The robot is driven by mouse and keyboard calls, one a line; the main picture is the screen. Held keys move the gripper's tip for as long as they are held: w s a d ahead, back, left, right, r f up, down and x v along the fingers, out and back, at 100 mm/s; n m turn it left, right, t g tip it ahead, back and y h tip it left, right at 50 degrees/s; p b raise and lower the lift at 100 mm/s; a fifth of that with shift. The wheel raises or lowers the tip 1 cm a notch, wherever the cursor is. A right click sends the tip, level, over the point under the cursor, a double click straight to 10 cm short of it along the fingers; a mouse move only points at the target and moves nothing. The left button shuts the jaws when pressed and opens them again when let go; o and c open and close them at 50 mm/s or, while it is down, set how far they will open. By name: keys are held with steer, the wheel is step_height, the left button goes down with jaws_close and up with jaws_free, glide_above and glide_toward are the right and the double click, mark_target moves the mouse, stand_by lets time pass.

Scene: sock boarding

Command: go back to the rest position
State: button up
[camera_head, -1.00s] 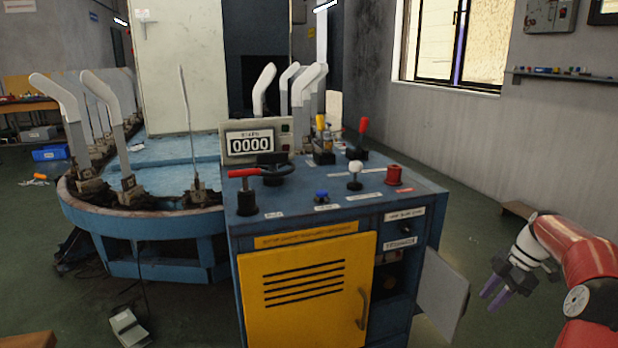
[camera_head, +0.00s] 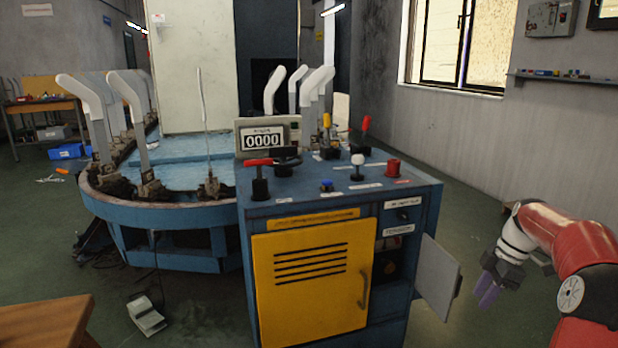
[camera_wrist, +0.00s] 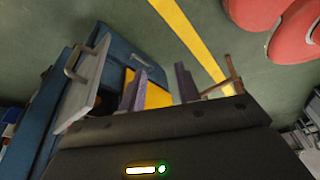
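My gripper (camera_head: 487,291) hangs at the right of the head view, fingers pointing down, to the right of the control cabinet and clear of it. In the wrist view its two purple fingers (camera_wrist: 160,90) stand apart with nothing between them. The blue control cabinet (camera_head: 415,197) stands in the middle, with a yellow door (camera_head: 310,290), several levers and buttons on top, and a counter (camera_head: 264,138) reading 0000. An open grey side door (camera_head: 437,278) sticks out from its right side, near my gripper.
A blue boarding machine (camera_head: 190,217) with several upright white sock forms (camera_head: 128,98) stands left of the cabinet. A foot pedal (camera_head: 147,317) lies on the floor. A wooden table corner (camera_head: 45,318) shows at lower left. The floor at right is free.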

steer(key=s+a+r+m+t+h, duration=0.1)
steer(key=s+a+r+m+h, duration=0.15)
steer(key=s+a+r, duration=0.45)
steer(key=s+a+r+m+t+h, duration=0.1)
steer(key=s+a+r+m, duration=0.2)
steer(key=a, duration=0.8)
steer(key=s+a+f+m+t, duration=0.1)
steer(key=s+a+f+m, duration=0.1)
steer(key=s+m, duration=0.3)
steer(key=s+a+f+m+t, duration=0.2)
steer(key=s+a+m, duration=0.3)
steer(key=s, duration=0.8)
steer(key=shift+a, duration=0.25)
steer(key=shift+a, duration=0.1)
